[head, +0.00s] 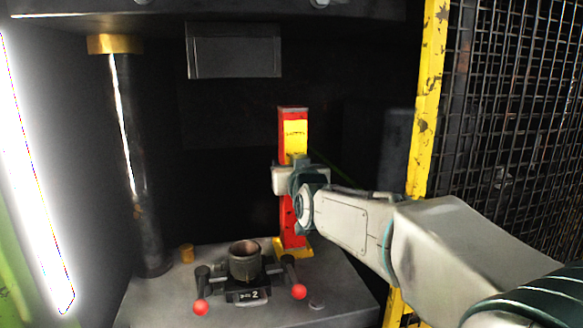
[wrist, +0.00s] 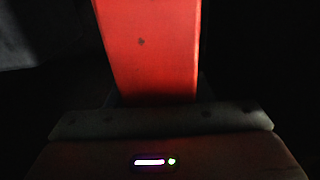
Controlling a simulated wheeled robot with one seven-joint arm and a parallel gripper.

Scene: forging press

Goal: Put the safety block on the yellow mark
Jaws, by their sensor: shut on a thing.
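The safety block (head: 293,130), a tall red post with a yellow band, stands upright above the back right of the press bed in the head view. Its red face fills the upper middle of the wrist view (wrist: 150,50). My gripper (head: 291,178) is shut on it around mid-height; the fingertips are partly hidden by my wrist. The yellow mark (head: 305,251) shows around the foot of the block on the bed. The block's foot is over or on the mark; I cannot tell whether it touches.
On the grey press bed (head: 170,300) a round die (head: 245,262) sits between two red-knobbed handles (head: 201,307). A dark column (head: 135,170) rises at left. A yellow post (head: 428,100) and mesh guard (head: 510,110) stand at right.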

